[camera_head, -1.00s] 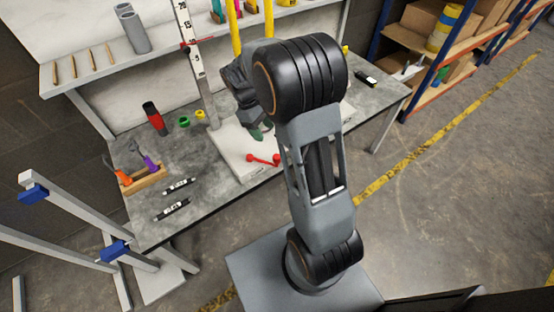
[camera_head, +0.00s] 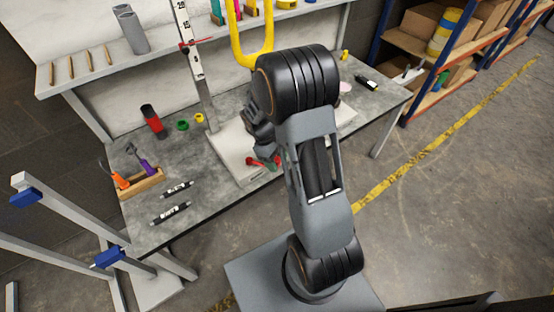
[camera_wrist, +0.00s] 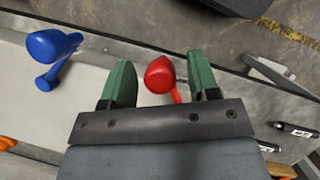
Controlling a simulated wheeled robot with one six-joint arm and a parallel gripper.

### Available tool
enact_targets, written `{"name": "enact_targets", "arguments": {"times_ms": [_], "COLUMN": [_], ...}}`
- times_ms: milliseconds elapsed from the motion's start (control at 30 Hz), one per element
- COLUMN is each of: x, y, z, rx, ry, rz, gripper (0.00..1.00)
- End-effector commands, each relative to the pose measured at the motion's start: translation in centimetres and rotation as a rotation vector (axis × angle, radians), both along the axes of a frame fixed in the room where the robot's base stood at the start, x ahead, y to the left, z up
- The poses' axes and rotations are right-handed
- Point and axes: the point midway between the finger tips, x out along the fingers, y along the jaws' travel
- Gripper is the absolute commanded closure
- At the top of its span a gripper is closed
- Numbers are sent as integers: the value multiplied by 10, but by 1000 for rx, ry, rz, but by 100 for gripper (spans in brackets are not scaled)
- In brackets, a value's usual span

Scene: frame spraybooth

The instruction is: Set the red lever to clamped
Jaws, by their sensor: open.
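The red lever (camera_wrist: 160,76) shows in the wrist view between the two green fingertips of my gripper (camera_wrist: 160,82). The fingers stand apart, with a visible gap on both sides of the lever's round knob, nearer the right finger. In the head view the red lever (camera_head: 254,162) sits at the front edge of the white base plate (camera_head: 226,150), partly covered by my gripper (camera_head: 268,160). A blue lever (camera_wrist: 54,52) shows at the upper left in the wrist view, apart from my gripper.
The bench (camera_head: 150,225) holds black markers (camera_head: 171,212), a wooden tool block (camera_head: 143,184) and a red-black cylinder (camera_head: 153,122). A yellow fork-shaped frame (camera_head: 241,50) and a scaled post (camera_head: 188,40) rise behind the plate. Blue-tipped stands are at left.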

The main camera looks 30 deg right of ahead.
Motion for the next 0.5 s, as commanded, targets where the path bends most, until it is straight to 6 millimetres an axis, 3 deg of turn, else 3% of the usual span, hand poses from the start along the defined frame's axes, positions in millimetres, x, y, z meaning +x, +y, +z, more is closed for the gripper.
{"name": "enact_targets", "arguments": {"times_ms": [200,500], "x": [0,0], "y": [0,0], "z": [0,0], "rx": [0,0], "ry": [0,0], "rz": [0,0], "gripper": [46,74]}}
